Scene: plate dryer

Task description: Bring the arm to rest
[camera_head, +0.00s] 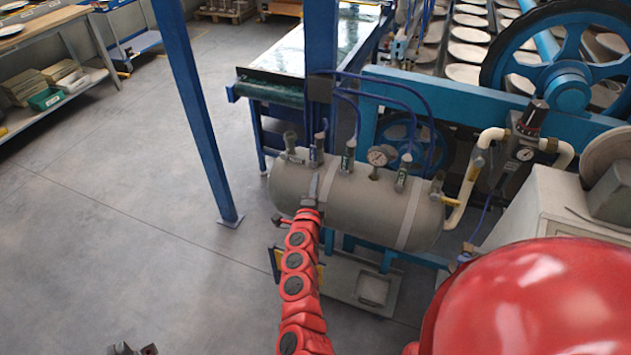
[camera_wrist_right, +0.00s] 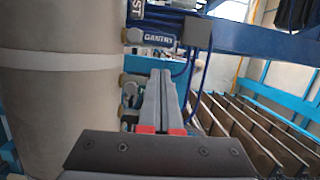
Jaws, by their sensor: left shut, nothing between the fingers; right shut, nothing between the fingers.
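My right arm is red and rises from the bottom middle of the head view. Its right gripper (camera_head: 315,187) appears in front of the grey cylindrical tank (camera_head: 365,205); I cannot tell how wide the gap is. In the right wrist view the two grey fingers of this gripper (camera_wrist_right: 163,75) lie together, shut and empty, with red pads near their base. The tank (camera_wrist_right: 60,90) fills the left of that view. My left gripper (camera_head: 130,349) shows only in part at the bottom left edge of the head view, low over the floor, shut and empty.
A pressure gauge (camera_head: 379,156) and valves top the tank. A blue post (camera_head: 195,110) stands left of it. The blue machine with a large wheel (camera_head: 567,85) is at upper right. Shelves (camera_head: 55,95) stand far left. The floor (camera_head: 110,210) between is clear.

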